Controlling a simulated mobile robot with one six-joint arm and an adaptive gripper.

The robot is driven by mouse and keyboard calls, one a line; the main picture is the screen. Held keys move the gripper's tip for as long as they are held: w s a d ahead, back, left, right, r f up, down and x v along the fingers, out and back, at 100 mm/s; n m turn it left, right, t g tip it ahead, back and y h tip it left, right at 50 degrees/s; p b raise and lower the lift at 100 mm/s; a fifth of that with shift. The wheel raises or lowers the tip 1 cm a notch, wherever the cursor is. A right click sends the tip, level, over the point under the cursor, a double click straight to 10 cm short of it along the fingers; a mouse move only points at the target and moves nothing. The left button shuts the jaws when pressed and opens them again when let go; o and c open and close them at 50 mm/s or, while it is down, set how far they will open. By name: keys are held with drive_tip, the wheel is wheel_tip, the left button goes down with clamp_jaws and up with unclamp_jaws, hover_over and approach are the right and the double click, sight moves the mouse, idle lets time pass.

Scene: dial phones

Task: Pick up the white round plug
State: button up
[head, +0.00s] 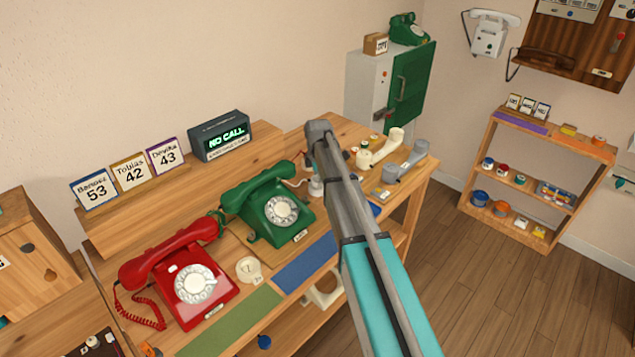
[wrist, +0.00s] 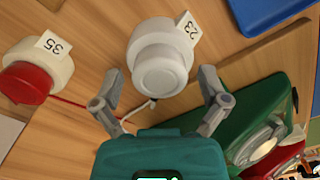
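A white round plug (wrist: 160,57) with a tag reading 23 sits on the wooden desk in the wrist view, upper middle. My gripper (wrist: 160,84) is open, with one finger on each side of the plug's near end and visible gaps to both. I cannot tell how far above the plug the fingers are. A second round plug (wrist: 38,68), white with a red end and a tag reading 35, stands to the left. In the head view my arm covers most of the area around my gripper.
A green dial phone (head: 267,205) and a red dial phone (head: 180,277) stand on the desk. Pale and grey handset-like items (head: 380,147) lie at its far right end. A blue tray or mat (wrist: 262,12) is at the wrist view's upper right. A cord runs near the plug.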

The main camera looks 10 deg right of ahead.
drive_tip(key=c, duration=0.8)
drive_tip(key=shift+o, duration=0.2)
drive_tip(key=shift+r, duration=0.2)
wheel_tip(320, 180, up, 3)
drive_tip(key=p, duration=0.3)
drive_tip(key=s+r+p, duration=0.9)
drive_tip(key=s+p, duration=0.1)
drive_tip(key=s, duration=0.4)
drive_tip(key=shift+r, duration=0.3)
drive_tip(key=shift+d, duration=0.1)
